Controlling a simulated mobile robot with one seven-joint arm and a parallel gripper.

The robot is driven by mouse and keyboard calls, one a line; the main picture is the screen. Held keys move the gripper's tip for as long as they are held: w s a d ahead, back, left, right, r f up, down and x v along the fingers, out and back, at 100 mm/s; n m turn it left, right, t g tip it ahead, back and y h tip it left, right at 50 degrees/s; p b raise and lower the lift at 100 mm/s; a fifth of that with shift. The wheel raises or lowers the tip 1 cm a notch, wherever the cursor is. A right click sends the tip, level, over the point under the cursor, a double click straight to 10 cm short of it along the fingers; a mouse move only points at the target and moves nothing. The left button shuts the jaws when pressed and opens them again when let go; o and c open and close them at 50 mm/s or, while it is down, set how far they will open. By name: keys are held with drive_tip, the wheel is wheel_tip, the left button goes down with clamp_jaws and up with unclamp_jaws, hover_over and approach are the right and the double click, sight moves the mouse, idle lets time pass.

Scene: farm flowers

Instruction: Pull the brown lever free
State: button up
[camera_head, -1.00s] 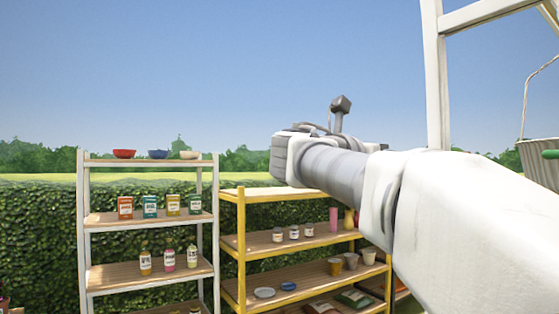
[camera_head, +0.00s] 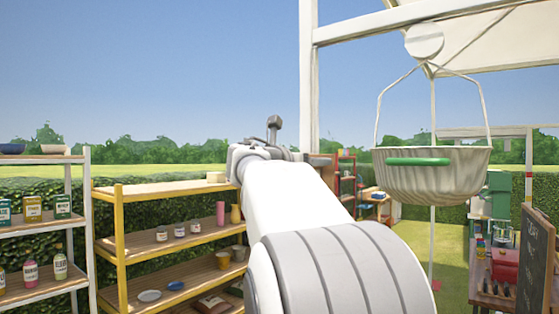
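I cannot make out a brown lever for certain. A small brown piece (camera_head: 322,162) shows beside the white post, just right of the far end of my arm, but its shape is mostly hidden. My gripper (camera_head: 262,150) is at the far end of my outstretched arm, which hides its fingers. I cannot tell whether it holds anything. A ribbed pale basket (camera_head: 445,186) with a green grip (camera_head: 418,162) hangs from a round white disc (camera_head: 424,40) on the white frame.
A white post (camera_head: 308,80) stands behind my arm. A yellow shelf (camera_head: 160,188) with jars and cups is left of it, and a white shelf (camera_head: 75,190) is farther left. A chalkboard (camera_head: 535,265) and a table with a red item (camera_head: 505,268) are at the right.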

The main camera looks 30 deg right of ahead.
clamp_jaws()
idle(0.4)
idle(1.1)
